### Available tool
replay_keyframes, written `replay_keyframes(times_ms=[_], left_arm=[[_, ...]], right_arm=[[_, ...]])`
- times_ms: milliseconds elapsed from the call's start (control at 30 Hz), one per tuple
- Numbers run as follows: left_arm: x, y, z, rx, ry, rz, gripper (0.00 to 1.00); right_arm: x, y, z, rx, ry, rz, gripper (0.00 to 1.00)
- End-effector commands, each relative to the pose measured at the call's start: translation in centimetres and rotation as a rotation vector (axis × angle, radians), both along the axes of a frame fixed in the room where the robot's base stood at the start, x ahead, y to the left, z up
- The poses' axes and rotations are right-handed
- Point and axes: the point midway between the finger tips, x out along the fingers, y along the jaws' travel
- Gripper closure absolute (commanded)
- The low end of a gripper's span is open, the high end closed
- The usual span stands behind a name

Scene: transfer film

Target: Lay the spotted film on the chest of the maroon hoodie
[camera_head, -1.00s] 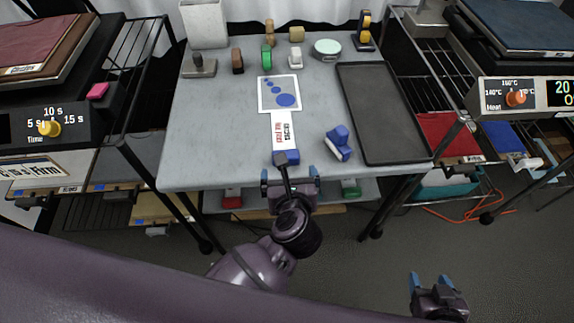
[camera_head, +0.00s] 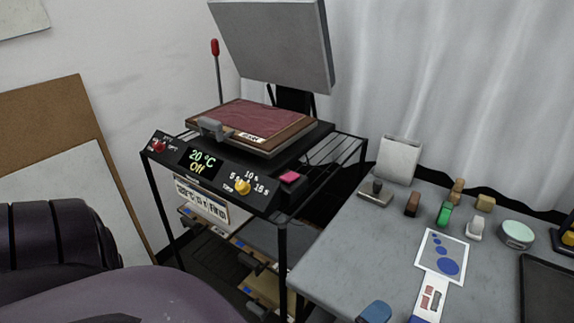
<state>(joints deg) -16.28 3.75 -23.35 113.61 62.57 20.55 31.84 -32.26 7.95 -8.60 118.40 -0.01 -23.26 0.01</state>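The spotted film (camera_head: 443,254), a white sheet with blue spots, lies flat on the grey table at lower right. A white printed strip (camera_head: 430,298) runs from its near edge to the bottom of the picture. The maroon hoodie (camera_head: 245,116) is a flat maroon cloth on the press platen, under the raised top plate. One blue fingertip of my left gripper (camera_head: 375,312) shows at the bottom edge, left of the strip and apart from it in the picture. The rest of that gripper is cut off. My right gripper is out of view.
The heat press (camera_head: 200,165) stands left of the grey table (camera_head: 350,245) and reads 20 °C, Off. Its upper plate (camera_head: 275,45) is swung up. Several small tools and a white block (camera_head: 398,160) stand at the table's back. A dark tray (camera_head: 548,290) is at right.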

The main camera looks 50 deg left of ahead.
Motion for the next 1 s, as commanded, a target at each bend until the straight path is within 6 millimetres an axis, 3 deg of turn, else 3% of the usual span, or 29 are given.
replay_keyframes(times_ms=[267,500,700,1000], left_arm=[[-4.4,3.1,-5.3,0.869,0.153,-0.176,0.01],[-9.2,8.6,-10.9,1.524,0.382,-0.356,0.01],[-11.7,12.0,-12.8,1.793,0.509,-0.449,0.01],[-12.1,12.6,-13.1,1.834,0.53,-0.466,0.01]], right_arm=[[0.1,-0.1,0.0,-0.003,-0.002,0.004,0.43],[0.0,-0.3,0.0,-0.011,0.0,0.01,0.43],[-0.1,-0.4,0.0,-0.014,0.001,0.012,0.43],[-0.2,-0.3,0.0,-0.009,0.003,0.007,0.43]])
